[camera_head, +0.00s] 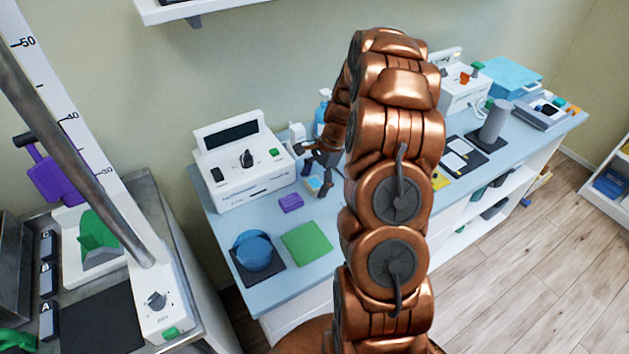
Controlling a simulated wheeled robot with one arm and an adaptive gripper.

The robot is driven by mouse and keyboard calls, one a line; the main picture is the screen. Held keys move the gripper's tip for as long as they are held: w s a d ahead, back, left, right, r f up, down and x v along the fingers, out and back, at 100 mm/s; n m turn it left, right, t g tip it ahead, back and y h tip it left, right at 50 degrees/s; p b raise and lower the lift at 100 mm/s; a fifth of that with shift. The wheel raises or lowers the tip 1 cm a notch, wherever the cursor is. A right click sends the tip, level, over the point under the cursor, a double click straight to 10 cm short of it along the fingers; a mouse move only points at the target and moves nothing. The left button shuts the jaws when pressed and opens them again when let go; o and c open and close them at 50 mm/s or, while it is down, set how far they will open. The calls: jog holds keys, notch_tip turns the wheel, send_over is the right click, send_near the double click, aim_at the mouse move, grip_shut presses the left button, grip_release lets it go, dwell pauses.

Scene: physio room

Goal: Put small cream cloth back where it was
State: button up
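My gripper (314,168) is small and dark in the head view, over the back part of the light blue table, left of my copper arm. Its two fingers look spread apart, one to the left and one downward, with nothing clearly between them. A small pale blue and tan item (313,184) lies just below the fingers, partly covered by one. I cannot tell whether it is the small cream cloth. No other cream cloth can be made out; my arm hides the middle of the table.
On the light blue table (310,268) are a white device (243,163), a purple block (290,203), a green square (306,243) and a blue round object (253,251) on a dark mat. A grey cylinder (494,122) stands to the right. A metal cart with a ruled column (95,130) is at left.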

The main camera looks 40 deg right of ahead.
jog(key=b+v, duration=0.4)
jog(key=v, duration=0.8)
jog(key=shift+r, duration=0.2)
jog(key=s+a+r+n+g+h, duration=0.1)
jog(key=s+a+r+n, duration=0.3)
jog(key=a, duration=0.5)
jog(key=s+a+r+n+g+h, duration=0.1)
jog(key=s+a+n, duration=0.45)
jog(key=a, duration=0.45)
jog(key=s+a+f+n+h, duration=0.1)
jog(key=s+a+n, duration=0.2)
jog(key=s, duration=0.7)
jog(key=s+a+f+n+h, duration=0.1)
jog(key=s+a+n, duration=0.2)
jog(key=s+n, duration=0.3)
jog(key=s, duration=0.4)
jog(key=shift+s+a+h, duration=0.3)
jog(key=shift+a, duration=0.1)
jog(key=shift+d, duration=0.1)
